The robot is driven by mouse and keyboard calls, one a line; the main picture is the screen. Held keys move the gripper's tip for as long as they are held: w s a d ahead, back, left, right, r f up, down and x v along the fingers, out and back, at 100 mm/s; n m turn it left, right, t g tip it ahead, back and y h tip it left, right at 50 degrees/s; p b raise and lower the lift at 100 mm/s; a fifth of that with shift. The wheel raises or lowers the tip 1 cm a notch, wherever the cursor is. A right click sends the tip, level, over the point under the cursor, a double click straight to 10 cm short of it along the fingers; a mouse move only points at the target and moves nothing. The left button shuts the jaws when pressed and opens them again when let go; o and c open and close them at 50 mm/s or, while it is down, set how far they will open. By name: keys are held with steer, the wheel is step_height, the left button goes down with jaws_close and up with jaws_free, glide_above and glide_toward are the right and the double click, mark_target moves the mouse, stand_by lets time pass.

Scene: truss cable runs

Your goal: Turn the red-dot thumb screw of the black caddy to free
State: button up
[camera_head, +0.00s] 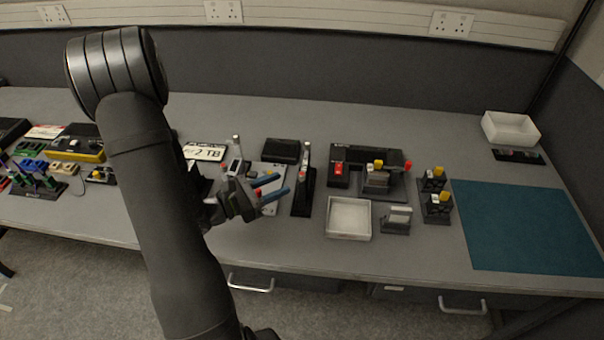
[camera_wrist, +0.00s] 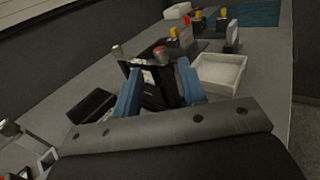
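The black caddy (camera_head: 304,196) is a narrow upright black holder standing on the bench, to the right of my gripper (camera_head: 283,183) in the head view. In the wrist view, the caddy (camera_wrist: 153,92) shows beyond and between my blue fingers (camera_wrist: 159,82). My gripper is open; contact with the caddy cannot be told.
A white tray (camera_head: 348,236) and a small grey-and-black stand (camera_head: 396,220) are right of the caddy. A black block (camera_head: 281,150) lies behind it. A fixture with red and yellow knobs (camera_head: 368,155) stands farther right. A teal mat (camera_head: 525,225) is clear.

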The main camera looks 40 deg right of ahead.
mark_target(302, 173)
steer(key=shift+s+d, duration=0.2)
steer(key=shift+d, duration=1.1)
steer(key=shift+s+d, duration=0.15)
steer(key=shift+d, duration=1.2)
steer(key=shift+s+d, duration=0.2)
steer(key=shift+d, duration=1.1)
jaws_close()
